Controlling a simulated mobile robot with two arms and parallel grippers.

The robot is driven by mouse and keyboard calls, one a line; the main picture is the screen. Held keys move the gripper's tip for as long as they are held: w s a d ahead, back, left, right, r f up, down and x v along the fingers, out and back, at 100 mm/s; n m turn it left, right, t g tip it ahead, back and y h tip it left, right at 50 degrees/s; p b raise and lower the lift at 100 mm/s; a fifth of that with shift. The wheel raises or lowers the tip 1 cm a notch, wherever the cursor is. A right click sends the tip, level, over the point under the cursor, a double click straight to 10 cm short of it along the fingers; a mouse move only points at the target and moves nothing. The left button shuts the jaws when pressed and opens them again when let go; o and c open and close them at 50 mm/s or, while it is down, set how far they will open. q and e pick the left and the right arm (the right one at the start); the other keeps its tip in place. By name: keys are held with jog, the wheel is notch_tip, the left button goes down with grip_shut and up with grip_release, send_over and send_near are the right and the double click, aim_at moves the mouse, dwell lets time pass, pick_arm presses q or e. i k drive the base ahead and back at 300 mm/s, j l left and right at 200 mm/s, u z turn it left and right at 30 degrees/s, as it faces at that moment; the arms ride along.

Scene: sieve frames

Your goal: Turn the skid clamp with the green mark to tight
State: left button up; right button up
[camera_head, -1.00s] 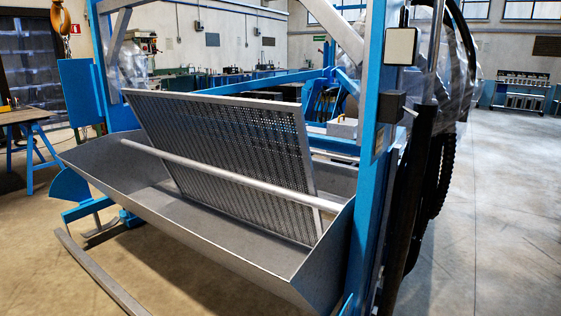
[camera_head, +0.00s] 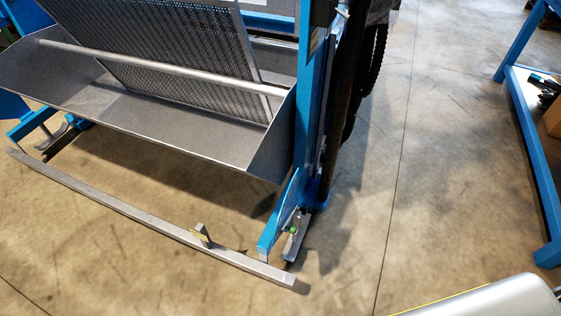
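A small green mark (camera_head: 293,229) shows low on the right side of the blue frame, beside a metal skid (camera_head: 295,243) at the floor. The clamp at the mark is too small to tell whether it is loose or tight. A small upright tab (camera_head: 201,234) stands on the long grey bar in front; I cannot tell if it is a clamp. Neither of my grippers is in view.
A grey trough (camera_head: 150,125) with a perforated sieve (camera_head: 195,50) hangs in the blue frame (camera_head: 308,110). A long grey bar (camera_head: 110,204) lies low across the front. A blue table (camera_head: 535,150) stands at right. The floor between is clear.

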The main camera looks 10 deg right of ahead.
aim_at(304, 209)
jog(key=i+l, duration=0.1)
jog(key=l, duration=0.25)
jog(key=i+l+z, duration=0.1)
jog(key=l, duration=0.25)
jog(key=i+l, duration=0.1)
jog(key=l, duration=0.25)
jog(key=i+l+u, duration=0.1)
jog(key=u, duration=0.25)
jog(key=i+l+u, duration=0.2)
jog(key=u, duration=0.15)
